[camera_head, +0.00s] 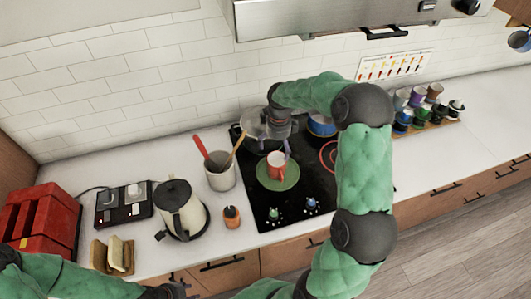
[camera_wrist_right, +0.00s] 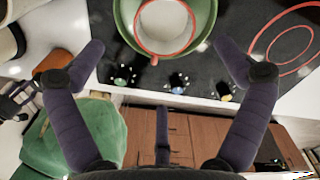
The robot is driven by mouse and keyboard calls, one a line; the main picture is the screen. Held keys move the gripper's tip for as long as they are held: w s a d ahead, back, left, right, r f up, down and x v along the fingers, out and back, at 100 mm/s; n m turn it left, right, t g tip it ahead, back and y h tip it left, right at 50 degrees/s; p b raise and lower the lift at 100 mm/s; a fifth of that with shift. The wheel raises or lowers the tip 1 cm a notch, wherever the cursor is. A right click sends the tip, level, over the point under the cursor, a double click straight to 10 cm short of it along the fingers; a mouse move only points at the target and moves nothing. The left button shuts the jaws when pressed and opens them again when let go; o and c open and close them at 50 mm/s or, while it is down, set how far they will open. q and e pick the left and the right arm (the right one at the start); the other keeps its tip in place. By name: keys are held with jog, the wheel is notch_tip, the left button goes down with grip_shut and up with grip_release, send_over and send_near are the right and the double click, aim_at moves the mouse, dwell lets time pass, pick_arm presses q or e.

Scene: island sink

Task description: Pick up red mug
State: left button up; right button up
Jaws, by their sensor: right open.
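The red mug (camera_head: 277,165) stands upright on a green plate (camera_head: 290,184) on the black cooktop. In the right wrist view the mug (camera_wrist_right: 165,28) shows from above at the top edge, with a red rim and pale inside, on the green plate (camera_wrist_right: 122,22). My right gripper (camera_head: 275,146) is above and just behind the mug in the head view.
A utensil crock (camera_head: 221,176), a kettle (camera_head: 182,212) and an orange-topped shaker (camera_head: 232,217) stand left of the cooktop. A clear-lidded pot (camera_head: 258,130) and a blue pot (camera_head: 321,126) are at the back. Cups on a rack (camera_head: 436,124) stand at right.

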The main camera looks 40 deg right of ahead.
send_near(277, 161)
jog(key=shift+s+a+f, duration=0.3)
jog(key=shift+s+f, duration=0.1)
jog(key=shift+f, duration=0.5)
jog(key=shift+s+a+f, duration=0.35)
jog(key=shift+s+f, duration=0.1)
jog(key=shift+f, duration=0.5)
jog(key=shift+s+a+f, duration=0.3)
jog(key=shift+s+f, duration=0.1)
jog(key=shift+f, duration=0.5)
jog(key=c, duration=1.4)
